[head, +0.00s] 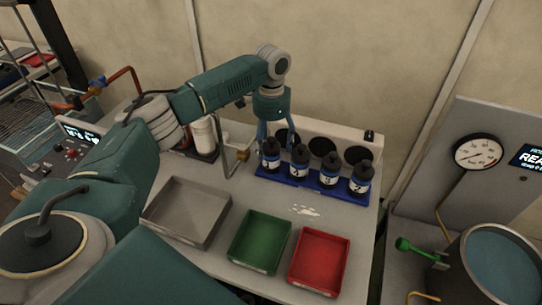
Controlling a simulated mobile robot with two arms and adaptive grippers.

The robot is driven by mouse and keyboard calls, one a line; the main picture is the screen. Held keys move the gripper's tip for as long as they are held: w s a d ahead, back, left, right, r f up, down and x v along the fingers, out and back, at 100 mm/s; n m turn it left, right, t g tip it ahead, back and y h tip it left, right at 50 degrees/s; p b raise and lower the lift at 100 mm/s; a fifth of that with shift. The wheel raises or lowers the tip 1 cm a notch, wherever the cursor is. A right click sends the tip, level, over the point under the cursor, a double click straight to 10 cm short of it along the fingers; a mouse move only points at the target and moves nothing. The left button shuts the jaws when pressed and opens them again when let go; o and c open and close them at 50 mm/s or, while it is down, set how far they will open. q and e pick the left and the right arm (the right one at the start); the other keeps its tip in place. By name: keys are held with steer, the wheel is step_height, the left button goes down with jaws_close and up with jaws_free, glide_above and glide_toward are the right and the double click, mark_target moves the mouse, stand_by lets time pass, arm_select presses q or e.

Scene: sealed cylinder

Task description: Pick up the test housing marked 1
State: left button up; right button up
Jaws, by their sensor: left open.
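Several dark cylindrical housings with pale labels stand upright in a blue rack (312,186) at the back of the table in the head view. The leftmost housing (271,157) is directly under my left gripper (275,137); its mark is too small to read surely. The left gripper points down and is open, its fingers around the top of this housing. I cannot tell whether they touch it. The other housings, a second (299,161), a third (329,172) and a fourth (361,179), stand to its right. My right gripper is not in view.
A grey tray (150,214), a green tray (233,256) and a red tray (294,272) lie empty in front. A white panel with dark round openings stands behind the rack. A white cylinder (203,136) stands left. A pressure gauge (478,153) and a water-filled pot (500,262) are at right.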

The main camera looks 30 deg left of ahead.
arm_select(q)
steer(key=f, duration=0.2)
steer(key=f+p, duration=0.1)
steer(key=f, duration=0.2)
steer(key=shift+w+a+f, duration=0.1)
steer(key=shift+w+a, duration=0.1)
steer(key=shift+w, duration=0.1)
steer(key=c, duration=1.7)
